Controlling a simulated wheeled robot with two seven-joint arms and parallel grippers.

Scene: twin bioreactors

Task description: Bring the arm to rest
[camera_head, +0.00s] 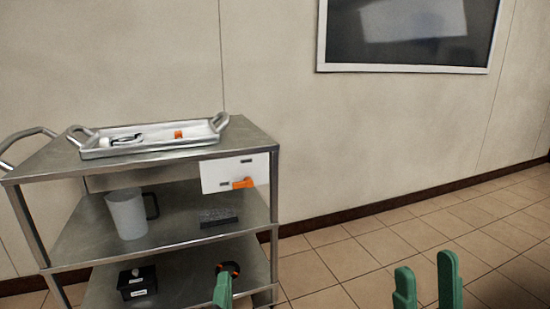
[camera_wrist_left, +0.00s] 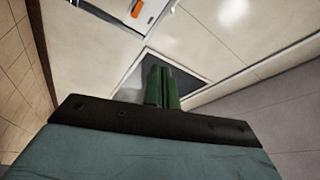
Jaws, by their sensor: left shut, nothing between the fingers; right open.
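My left gripper (camera_head: 222,289) shows as green fingertips at the bottom of the head view, in front of the cart's lowest shelf. In the left wrist view its green fingers (camera_wrist_left: 161,86) are together with nothing between them. My right gripper (camera_head: 427,283) stands at the lower right of the head view, over the tiled floor. Its two green fingers are apart and empty. Most of both arms lies out of view.
A steel cart (camera_head: 258,141) stands at the left, bearing a metal tray (camera_head: 160,150) with small items. A white pitcher (camera_head: 127,214) and a dark block (camera_head: 218,217) are on its middle shelf. A black box (camera_head: 137,283) is below. The tiled floor (camera_head: 345,258) at right is clear.

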